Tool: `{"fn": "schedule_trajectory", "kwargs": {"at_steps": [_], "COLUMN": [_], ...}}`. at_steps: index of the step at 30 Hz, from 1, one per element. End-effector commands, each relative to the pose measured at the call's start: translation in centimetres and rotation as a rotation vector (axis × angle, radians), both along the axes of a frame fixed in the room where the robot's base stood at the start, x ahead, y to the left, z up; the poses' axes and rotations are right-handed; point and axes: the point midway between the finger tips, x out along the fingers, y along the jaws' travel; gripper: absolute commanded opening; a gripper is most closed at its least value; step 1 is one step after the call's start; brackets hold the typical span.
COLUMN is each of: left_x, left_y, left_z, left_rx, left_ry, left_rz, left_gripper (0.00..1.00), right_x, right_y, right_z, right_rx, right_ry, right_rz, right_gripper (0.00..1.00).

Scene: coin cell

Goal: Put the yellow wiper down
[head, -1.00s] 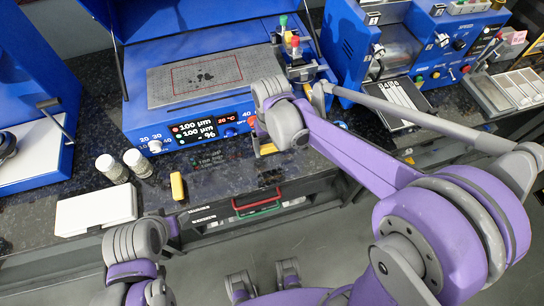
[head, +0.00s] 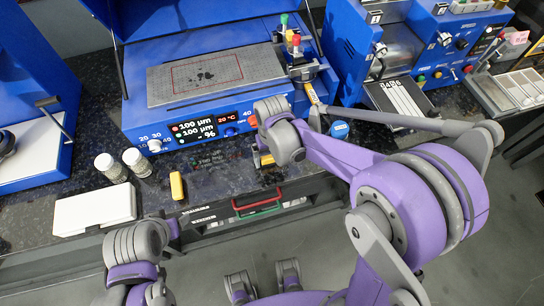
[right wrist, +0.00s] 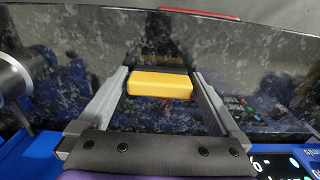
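The yellow wiper (right wrist: 160,84) is a yellow block with a dark strip along its far side. In the right wrist view it sits between the fingertips of my right gripper (right wrist: 159,80), which are shut on its two ends. In the head view, only a bit of the wiper (head: 266,160) shows below my right wrist, over the front part of the dark counter (head: 225,182). Whether its underside touches the counter cannot be told. My left arm is at the lower left in the head view; its fingers cannot be made out.
Another yellow block (head: 177,186) lies on the counter at left, near two small jars (head: 110,167) and a white box (head: 95,211). The blue coating machine (head: 180,120) stands behind my right gripper. A drawer with a red handle (head: 257,203) is below the counter edge.

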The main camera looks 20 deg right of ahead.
Motion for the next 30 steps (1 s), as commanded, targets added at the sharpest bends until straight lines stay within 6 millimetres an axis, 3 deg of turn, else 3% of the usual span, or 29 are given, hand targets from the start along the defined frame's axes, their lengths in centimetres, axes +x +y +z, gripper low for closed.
{"fn": "schedule_trajectory", "kwargs": {"at_steps": [7,11,24,30], "left_x": [0.0,0.1,0.4,0.5], "left_y": [0.0,0.0,0.0,0.0], "left_z": [0.2,0.6,1.7,1.8], "left_rx": [0.0,0.0,0.0,0.0], "left_ry": [-0.001,-0.002,-0.008,-0.009], "left_rz": [0.0,0.0,0.0,0.0], "left_gripper": [0.67,0.67,0.67,0.67], "right_x": [0.0,0.0,0.0,0.0], "right_y": [0.0,0.0,0.0,0.0], "right_z": [0.2,1.4,10.2,12.2], "right_rx": [0.0,0.0,0.0,0.0], "right_ry": [0.0,-0.001,-0.001,0.0], "right_rz": [0.0,0.0,0.0,0.0], "right_gripper": [1.0,1.0,1.0,1.0]}}
